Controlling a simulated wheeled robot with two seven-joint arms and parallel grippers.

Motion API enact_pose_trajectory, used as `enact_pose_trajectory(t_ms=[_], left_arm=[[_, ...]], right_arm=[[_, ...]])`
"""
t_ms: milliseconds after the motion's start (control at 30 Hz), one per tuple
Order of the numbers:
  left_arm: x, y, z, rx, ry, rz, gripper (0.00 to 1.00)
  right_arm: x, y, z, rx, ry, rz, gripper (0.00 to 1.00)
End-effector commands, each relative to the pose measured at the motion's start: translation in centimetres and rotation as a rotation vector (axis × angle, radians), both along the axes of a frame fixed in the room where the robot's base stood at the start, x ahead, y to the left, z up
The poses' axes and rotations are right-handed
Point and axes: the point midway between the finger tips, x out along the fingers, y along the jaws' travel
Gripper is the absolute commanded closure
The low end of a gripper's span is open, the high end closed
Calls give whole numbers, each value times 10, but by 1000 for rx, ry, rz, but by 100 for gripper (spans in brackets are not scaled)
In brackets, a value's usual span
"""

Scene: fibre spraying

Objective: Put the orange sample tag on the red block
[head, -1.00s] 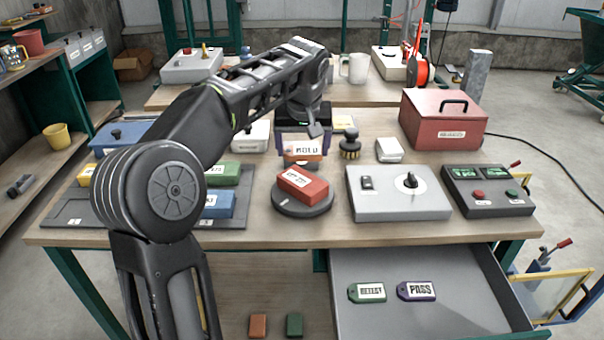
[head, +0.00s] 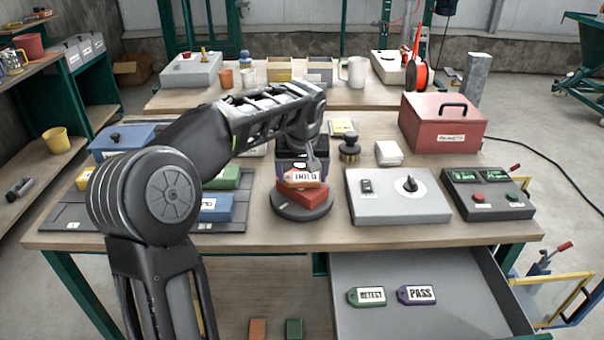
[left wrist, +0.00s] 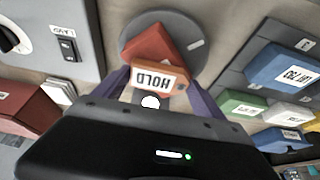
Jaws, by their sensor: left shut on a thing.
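The orange sample tag, marked HOLD (head: 301,178), is held between the purple fingers of my left gripper (head: 300,171). In the left wrist view the tag (left wrist: 160,76) sits between the two fingertips (left wrist: 154,86). The red block (head: 306,194) lies on a round dark grey disc (head: 302,207). The tag is over the block's far part and hides some of its top. In the left wrist view the red block (left wrist: 146,45) shows just beyond the tag. I cannot tell whether tag and block touch. My right gripper is out of view.
A grey switch box (head: 398,207) stands right of the disc. Blue and green blocks lie on a dark mat (head: 70,212) to the left. The open drawer (head: 440,315) holds a green tag and a purple PASS tag.

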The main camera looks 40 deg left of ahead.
Motion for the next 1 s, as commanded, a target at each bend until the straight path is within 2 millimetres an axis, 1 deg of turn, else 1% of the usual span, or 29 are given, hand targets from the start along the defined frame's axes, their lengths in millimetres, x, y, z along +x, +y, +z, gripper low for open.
enact_pose_trajectory(t_ms=[200,233,433,467,667,833,1000], left_arm=[[0,0,-4,0,0,0,58],[0,0,-3,0,0,0,18],[0,0,-2,0,0,0,1],[0,0,-2,0,0,0,0],[0,0,-2,0,0,0,0],[0,-1,4,0,-2,0,0],[-7,-6,26,2,-5,-1,0]], right_arm=[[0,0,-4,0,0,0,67],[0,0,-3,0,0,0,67],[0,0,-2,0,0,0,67],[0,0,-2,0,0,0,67],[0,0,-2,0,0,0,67],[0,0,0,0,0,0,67],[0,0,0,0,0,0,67]])
